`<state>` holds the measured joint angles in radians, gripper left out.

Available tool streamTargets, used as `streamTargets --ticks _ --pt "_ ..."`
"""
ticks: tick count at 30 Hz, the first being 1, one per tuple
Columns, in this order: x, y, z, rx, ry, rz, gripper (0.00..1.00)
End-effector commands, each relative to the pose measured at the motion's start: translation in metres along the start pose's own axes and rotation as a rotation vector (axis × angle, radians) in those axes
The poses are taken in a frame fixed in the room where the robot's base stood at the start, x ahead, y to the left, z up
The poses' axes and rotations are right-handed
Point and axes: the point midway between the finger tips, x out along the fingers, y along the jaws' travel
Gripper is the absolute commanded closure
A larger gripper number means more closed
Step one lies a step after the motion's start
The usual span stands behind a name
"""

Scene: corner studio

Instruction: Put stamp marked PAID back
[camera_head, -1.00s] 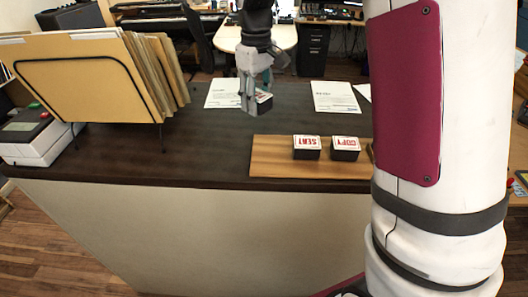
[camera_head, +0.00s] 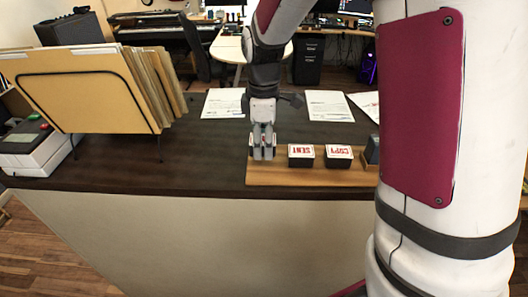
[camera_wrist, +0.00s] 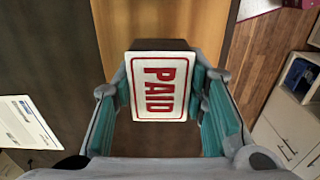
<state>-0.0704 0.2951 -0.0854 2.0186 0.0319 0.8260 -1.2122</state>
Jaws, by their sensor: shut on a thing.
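The stamp marked PAID (camera_wrist: 160,86) has a white top with red letters and sits between the teal finger pads in the wrist view. My gripper (camera_wrist: 165,100) is shut on it. In the head view my gripper (camera_head: 262,152) points down over the left end of the wooden board (camera_head: 300,178), left of the SENT stamp. The PAID stamp is mostly hidden behind the fingers there. I cannot tell whether it touches the board. The SENT stamp (camera_head: 301,155) and the COPY stamp (camera_head: 338,156) stand side by side on the board.
Another dark item (camera_head: 372,150) stands at the board's right, partly hidden by my arm. Papers (camera_head: 222,103) lie farther back on the dark desk (camera_head: 200,150). A folder rack (camera_head: 85,90) and a white machine (camera_head: 30,147) stand left. The desk's front edge is close.

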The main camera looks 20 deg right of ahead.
Motion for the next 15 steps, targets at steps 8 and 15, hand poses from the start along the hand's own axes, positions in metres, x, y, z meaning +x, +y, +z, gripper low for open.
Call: streamTargets --ticks 8,15 --pt "0.032 -0.001 0.0 0.001 0.0 -0.002 0.89" --pt "0.033 -0.001 0.0 0.001 0.0 -0.001 0.89"
